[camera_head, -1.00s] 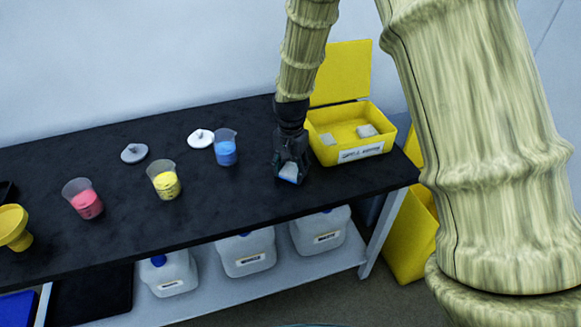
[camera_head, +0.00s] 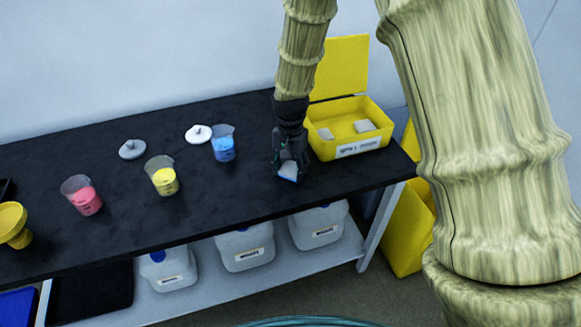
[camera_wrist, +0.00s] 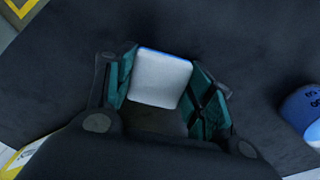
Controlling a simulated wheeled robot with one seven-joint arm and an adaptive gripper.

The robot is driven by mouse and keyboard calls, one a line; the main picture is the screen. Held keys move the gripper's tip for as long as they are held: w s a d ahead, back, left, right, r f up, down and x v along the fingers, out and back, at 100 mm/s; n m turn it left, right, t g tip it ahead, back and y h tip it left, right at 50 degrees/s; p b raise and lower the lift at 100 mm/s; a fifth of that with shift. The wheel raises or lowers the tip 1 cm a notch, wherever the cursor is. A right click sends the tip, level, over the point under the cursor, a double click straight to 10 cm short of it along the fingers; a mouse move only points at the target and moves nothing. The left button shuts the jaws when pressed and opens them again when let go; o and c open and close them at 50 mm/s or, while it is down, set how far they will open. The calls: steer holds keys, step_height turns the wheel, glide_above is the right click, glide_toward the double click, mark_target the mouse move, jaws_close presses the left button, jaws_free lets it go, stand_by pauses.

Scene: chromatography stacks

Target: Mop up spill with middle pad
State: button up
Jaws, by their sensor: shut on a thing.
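My gripper (camera_head: 290,168) is shut on a white pad (camera_head: 289,169), low over the black bench in front of the yellow spill box (camera_head: 348,148). In the wrist view the pad (camera_wrist: 160,78) sits between the two fingers (camera_wrist: 165,90), with a thin blue band along its far edge. I cannot tell whether the blue is the pad's own edge or liquid, or whether the pad touches the bench. No separate spill puddle is clear. Two other pads lie in the box, a left one (camera_head: 326,134) and a right one (camera_head: 364,126), with a gap between them.
A beaker of blue (camera_head: 223,146) stands close left of my gripper. Beakers of yellow (camera_head: 163,177) and red (camera_head: 83,196) stand further left, near two lids (camera_head: 198,134) (camera_head: 132,149) and a yellow funnel (camera_head: 13,225). White jugs (camera_head: 318,226) stand on the lower shelf.

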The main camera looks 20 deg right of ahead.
step_height(320, 180, up, 7)
steer(key=p, duration=0.6)
steer(key=shift+p, duration=0.3)
steer(key=shift+s, duration=0.1)
stand_by(0.6)
